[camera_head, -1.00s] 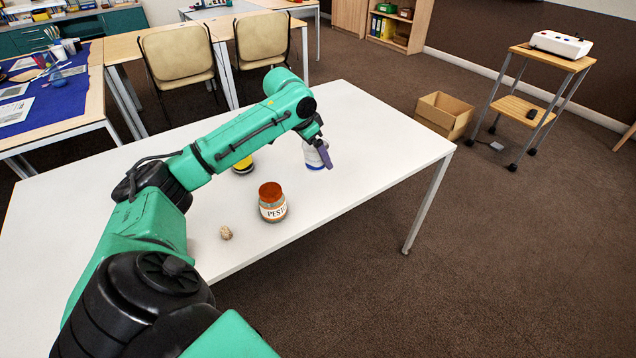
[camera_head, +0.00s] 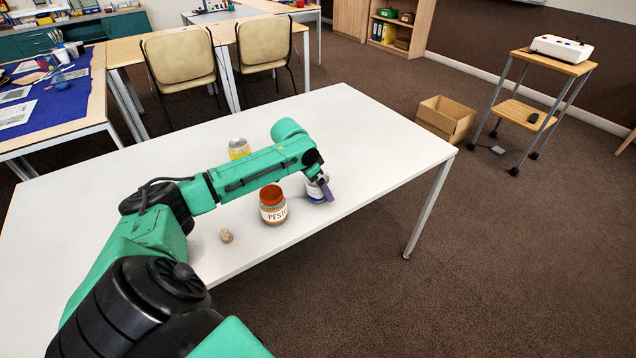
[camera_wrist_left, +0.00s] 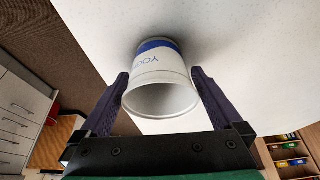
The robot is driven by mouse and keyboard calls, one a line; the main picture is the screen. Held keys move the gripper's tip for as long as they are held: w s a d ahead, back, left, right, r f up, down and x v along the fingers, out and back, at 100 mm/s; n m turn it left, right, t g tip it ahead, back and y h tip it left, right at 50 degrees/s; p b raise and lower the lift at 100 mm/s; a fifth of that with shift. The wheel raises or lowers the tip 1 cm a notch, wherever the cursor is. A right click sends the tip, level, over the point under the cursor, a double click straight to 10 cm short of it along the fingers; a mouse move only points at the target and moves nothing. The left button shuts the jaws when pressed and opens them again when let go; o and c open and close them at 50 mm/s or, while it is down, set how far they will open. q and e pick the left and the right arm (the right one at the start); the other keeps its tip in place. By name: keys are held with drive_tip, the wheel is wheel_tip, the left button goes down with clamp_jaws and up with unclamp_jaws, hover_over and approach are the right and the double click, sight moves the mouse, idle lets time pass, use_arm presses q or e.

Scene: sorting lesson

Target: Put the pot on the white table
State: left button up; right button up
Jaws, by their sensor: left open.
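The white pot with a blue band (camera_head: 316,191) stands on the white table (camera_head: 375,140), near its front edge and just right of the pesto jar. In the left wrist view the pot (camera_wrist_left: 160,88) shows its open, empty-looking mouth towards the camera, its blue band and lettering by the tabletop (camera_wrist_left: 245,60). My left gripper (camera_head: 325,187) is at the pot, its purple fingers open on either side of it (camera_wrist_left: 161,77). In the head view the arm's end hides part of the pot. My right gripper is not in view.
A pesto jar (camera_head: 273,211) stands close beside the pot on the left. A small beige lump (camera_head: 226,236) lies left of the jar, and a yellow can (camera_head: 238,149) stands behind my arm. The table's right part is clear. A cardboard box (camera_head: 446,117) is on the floor.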

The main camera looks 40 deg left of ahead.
use_arm(q)
drive_tip(key=v, duration=1.2)
